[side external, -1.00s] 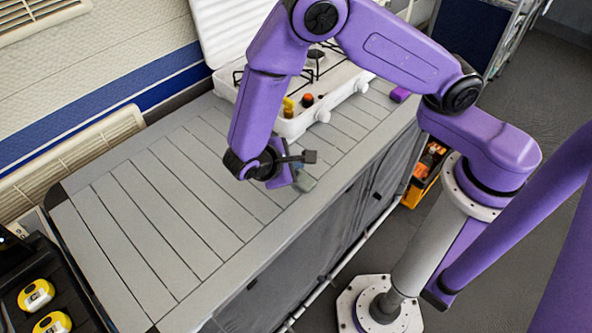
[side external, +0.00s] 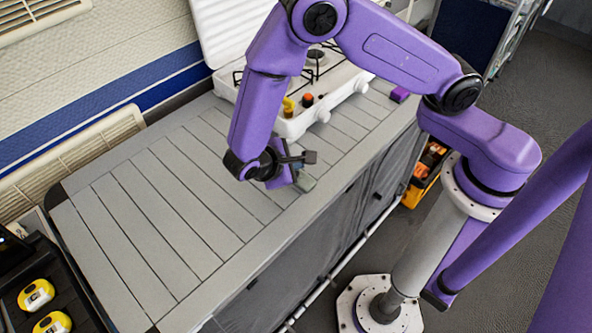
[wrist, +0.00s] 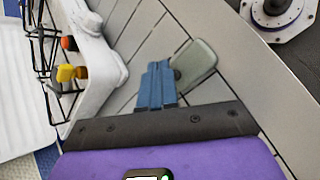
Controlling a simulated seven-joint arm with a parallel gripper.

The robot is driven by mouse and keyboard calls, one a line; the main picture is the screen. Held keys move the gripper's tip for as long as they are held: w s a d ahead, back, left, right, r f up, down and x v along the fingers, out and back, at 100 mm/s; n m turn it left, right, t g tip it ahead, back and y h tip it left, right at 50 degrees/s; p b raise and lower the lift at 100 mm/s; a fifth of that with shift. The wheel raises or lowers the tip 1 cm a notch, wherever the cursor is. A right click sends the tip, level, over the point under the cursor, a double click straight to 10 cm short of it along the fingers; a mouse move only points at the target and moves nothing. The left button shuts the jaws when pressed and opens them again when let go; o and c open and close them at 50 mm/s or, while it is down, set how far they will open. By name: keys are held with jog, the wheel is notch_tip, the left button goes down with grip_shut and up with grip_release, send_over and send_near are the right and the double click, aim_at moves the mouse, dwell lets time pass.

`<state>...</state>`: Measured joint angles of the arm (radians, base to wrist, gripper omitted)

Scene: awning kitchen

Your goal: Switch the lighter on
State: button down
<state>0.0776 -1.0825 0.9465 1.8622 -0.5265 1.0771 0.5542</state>
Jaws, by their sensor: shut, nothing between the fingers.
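No part is plainly marked as the lighter. The white camping stove (side external: 345,85) has an orange knob-like part (side external: 307,99) and a yellow part (side external: 289,104) at its near left corner; either may be the lighter, I cannot tell. In the wrist view the orange part (wrist: 69,43) and yellow part (wrist: 70,73) show at the left. My gripper (wrist: 158,66) is shut and empty, its blue fingers together, pointing down near the countertop's front edge. In the side view my gripper (side external: 297,172) is nearer the camera than the stove, apart from it.
A pale grey-green flat object (wrist: 196,65) lies on the slatted countertop (side external: 165,205), right beside my fingertips; touching is unclear. The left countertop is clear. Yellow-and-white items (side external: 36,295) sit in a dark tray.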

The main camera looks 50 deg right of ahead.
jog(key=shift+f, duration=0.45)
dwell(0.3)
jog(key=shift+r, duration=0.55)
notch_tip(320, 180, up, 6)
dwell(0.8)
